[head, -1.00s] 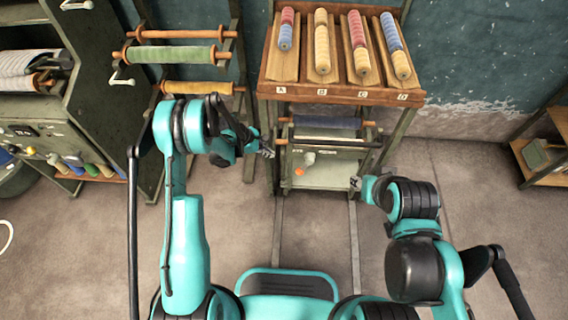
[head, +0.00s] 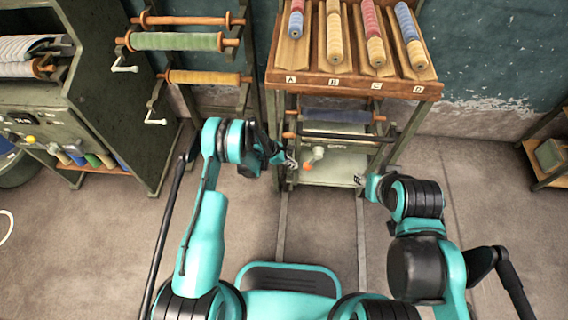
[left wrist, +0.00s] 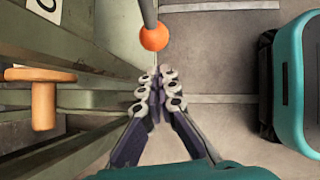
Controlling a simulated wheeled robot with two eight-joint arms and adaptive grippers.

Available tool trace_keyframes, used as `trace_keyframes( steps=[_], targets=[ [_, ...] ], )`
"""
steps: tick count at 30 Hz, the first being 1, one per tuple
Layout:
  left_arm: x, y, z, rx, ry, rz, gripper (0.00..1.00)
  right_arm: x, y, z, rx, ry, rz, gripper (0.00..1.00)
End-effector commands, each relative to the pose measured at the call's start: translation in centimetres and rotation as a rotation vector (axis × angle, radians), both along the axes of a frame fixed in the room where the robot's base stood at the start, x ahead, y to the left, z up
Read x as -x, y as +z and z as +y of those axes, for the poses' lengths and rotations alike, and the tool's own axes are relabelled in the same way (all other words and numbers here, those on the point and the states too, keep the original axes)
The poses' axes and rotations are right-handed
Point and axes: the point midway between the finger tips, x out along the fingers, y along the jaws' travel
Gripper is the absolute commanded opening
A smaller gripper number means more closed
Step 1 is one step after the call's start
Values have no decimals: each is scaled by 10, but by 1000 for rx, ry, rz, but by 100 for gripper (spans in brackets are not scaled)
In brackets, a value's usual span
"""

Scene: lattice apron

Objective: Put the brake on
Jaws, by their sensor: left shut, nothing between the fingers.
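An orange ball knob (left wrist: 154,38) on the end of a grey rod shows in the left wrist view, just beyond my left fingertips. I take it for the brake lever's knob. In the head view a small orange spot (head: 308,167) shows on the low green frame (head: 335,168) under the sloped rack. My left gripper (left wrist: 158,84) is shut and empty, its fingertips together and apart from the ball in the picture. In the head view my left gripper (head: 291,163) is just left of the orange spot. My right gripper (head: 358,181) is at the frame's right side, too small to read.
A wooden peg (left wrist: 42,100) and green frame bars lie left of my left gripper in the wrist view. The sloped rack (head: 350,84) with coloured rolls stands above the frame. Rolls on stands (head: 178,41) are at the left. Floor in front is mostly clear.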

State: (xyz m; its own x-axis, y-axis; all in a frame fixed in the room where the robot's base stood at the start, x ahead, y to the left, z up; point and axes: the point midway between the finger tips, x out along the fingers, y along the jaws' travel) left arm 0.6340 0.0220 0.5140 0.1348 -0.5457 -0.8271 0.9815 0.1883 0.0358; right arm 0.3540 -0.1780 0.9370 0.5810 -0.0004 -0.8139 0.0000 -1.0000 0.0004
Motion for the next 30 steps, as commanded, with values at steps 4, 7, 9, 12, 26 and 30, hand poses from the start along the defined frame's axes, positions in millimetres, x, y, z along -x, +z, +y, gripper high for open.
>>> trace_keyframes(
  steps=[4, 7, 9, 12, 26, 30],
  targets=[
    [-3, -4, -16, -1, -1, 0, 0, 0, -8, 0, 0, 0, 0, 39],
    [-4, -4, -20, -1, -1, 0, 0, 0, -9, 0, 0, 0, 0, 39],
    [-4, -4, -22, -1, 0, 0, 0, 0, -9, 0, 0, 0, 0, 39],
    [-5, -3, -22, -1, 0, 0, 0, 0, -9, 0, 0, 0, 0, 39],
    [-4, -7, -25, 0, -1, -1, 0, 0, -9, 0, 0, 0, 0, 39],
    [-4, -9, -26, 0, -1, -1, 0, 0, -9, 0, 0, 0, 0, 39]
  ],
)
